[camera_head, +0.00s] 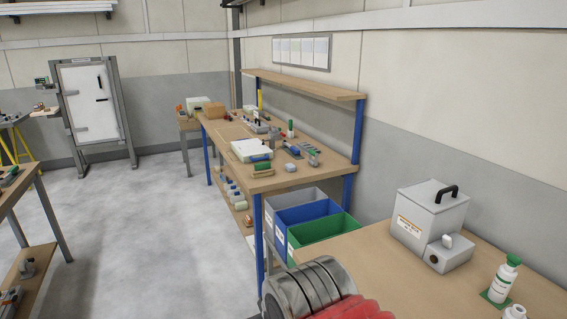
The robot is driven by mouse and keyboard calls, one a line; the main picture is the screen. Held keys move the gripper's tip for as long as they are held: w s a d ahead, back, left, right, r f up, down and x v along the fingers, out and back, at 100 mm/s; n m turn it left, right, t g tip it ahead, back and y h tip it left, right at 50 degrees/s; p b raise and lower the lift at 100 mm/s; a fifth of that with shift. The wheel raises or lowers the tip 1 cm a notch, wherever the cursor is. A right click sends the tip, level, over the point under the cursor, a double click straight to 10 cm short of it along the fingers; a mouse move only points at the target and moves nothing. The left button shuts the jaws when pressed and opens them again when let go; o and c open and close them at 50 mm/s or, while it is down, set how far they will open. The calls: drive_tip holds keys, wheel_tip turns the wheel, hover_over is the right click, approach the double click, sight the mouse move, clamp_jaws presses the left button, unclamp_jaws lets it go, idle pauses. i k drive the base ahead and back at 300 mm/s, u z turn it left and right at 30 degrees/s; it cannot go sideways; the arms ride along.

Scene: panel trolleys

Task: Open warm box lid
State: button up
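The warm box appears to be the light grey box (427,222) on the wooden bench at the right. The front wall carries a white label with orange marks. A smaller grey block (448,255) with a round dark port and a pale knob sits at its front right corner. A ribbed metal and red part, seemingly of my arm, shows at the bottom edge, left of and nearer than the box. No gripper fingers are in view.
A white bottle with a green cap (504,277) stands on a green mat right of the box. Another white bottle (514,312) is cut off at the bottom. Grey, blue and green bins (322,226) stand left of the bench (370,262). The floor (150,235) at left is clear.

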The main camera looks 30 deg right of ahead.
sight(434, 196)
drive_tip(key=u, duration=0.05)
drive_tip(key=i, duration=0.9)
